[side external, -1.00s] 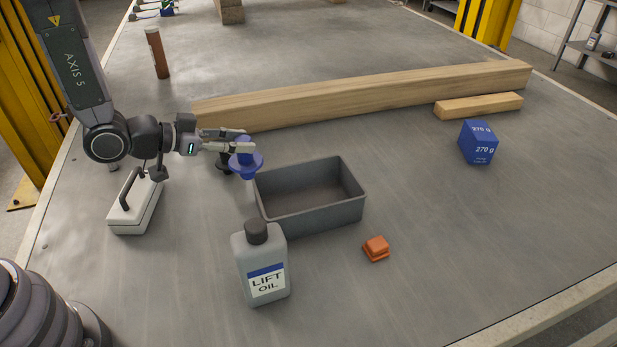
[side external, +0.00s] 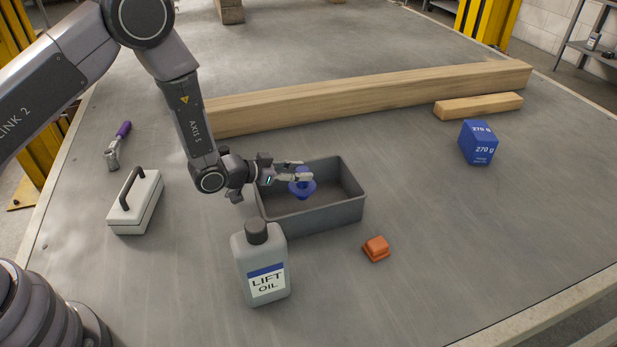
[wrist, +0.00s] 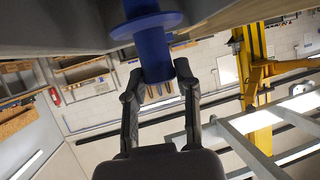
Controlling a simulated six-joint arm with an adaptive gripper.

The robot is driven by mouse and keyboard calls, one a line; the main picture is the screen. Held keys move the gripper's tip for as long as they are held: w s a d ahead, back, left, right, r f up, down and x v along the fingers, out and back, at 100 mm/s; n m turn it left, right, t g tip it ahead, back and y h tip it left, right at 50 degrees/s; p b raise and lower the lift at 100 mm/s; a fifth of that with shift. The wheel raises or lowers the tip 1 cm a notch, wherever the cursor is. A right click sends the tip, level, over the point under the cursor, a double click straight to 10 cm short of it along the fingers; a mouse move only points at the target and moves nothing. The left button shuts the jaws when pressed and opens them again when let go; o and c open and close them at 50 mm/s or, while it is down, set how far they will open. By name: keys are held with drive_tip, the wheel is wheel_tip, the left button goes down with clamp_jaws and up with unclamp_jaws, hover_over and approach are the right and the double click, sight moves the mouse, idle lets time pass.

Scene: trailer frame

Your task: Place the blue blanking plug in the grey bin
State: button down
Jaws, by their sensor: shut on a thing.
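The blue blanking plug (side external: 302,184) is held in my gripper (side external: 297,171), over the inside of the grey bin (side external: 318,216) in the side view. Its wide flange sits below the fingers there. I cannot tell exactly how far its lower end is above the bin floor. In the wrist view my gripper (wrist: 160,88) is shut on the plug (wrist: 153,52), with one finger on each side of its blue body. The flange and a further blue part show at the top of that view.
A grey lift oil bottle (side external: 262,265) stands close in front of the bin. An orange block (side external: 376,248) lies to the bin's right. A long wooden beam (side external: 380,95) lies behind it. A white block with a handle (side external: 135,203) and a purple-handled tool (side external: 118,146) lie left.

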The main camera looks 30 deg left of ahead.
sight(296, 186)
drive_tip(key=shift+w+d+f, duration=0.25)
drive_tip(key=shift+w+f, duration=0.25)
drive_tip(key=shift+f, duration=0.15)
drive_tip(key=shift+w+f, duration=0.2)
drive_tip(key=shift+f, duration=1.55)
drive_tip(key=shift+f, duration=0.15)
drive_tip(key=c, duration=0.8)
unclamp_jaws()
